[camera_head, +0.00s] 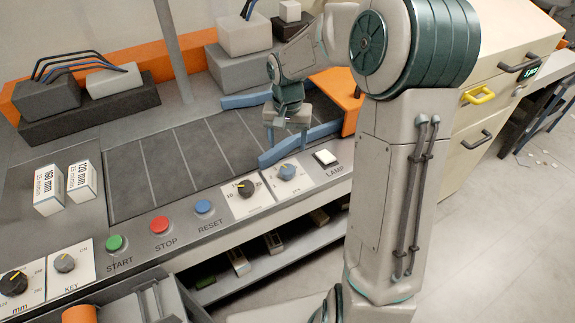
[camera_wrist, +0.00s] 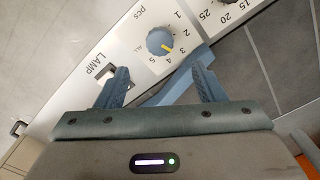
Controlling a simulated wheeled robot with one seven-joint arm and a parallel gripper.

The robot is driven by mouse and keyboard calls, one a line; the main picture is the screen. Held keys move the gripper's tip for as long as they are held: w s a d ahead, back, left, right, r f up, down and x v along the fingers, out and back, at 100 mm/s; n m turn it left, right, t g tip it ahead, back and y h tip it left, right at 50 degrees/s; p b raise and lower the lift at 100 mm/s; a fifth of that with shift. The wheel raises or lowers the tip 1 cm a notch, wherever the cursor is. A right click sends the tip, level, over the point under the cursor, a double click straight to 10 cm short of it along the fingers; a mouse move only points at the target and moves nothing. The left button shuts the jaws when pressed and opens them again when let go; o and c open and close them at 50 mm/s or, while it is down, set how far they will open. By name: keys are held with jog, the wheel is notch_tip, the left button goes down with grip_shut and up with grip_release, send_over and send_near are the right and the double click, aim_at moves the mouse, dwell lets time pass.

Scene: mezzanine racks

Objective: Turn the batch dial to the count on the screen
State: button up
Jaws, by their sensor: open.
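The blue pcs dial (camera_head: 287,172) sits on a white plate on the sloped front panel. In the wrist view the dial (camera_wrist: 160,40) has a yellow pointer aimed at about 3 to 4, on a scale marked 1 to 5 and ALL. My gripper (camera_head: 288,142) is open and empty above the belt, behind the dial in the head view. In the wrist view its fingers (camera_wrist: 163,66) are spread, with the dial just beyond the gap between them, apart from both.
A dark dial (camera_head: 246,188) sits left of the blue one, and the white LAMP switch (camera_head: 325,157) right. A blue guide rail (camera_head: 300,143) lies close by my fingers. Blue RESET (camera_head: 204,206), red STOP (camera_head: 159,224) and green START (camera_head: 114,242) buttons line the panel. Boxes (camera_head: 82,181) stand left.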

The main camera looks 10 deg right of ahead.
aim_at(288, 169)
notch_tip(288, 169, down, 10)
jog(key=shift+f+p, duration=0.25)
jog(key=shift+p, duration=0.15)
jog(key=c, duration=1)
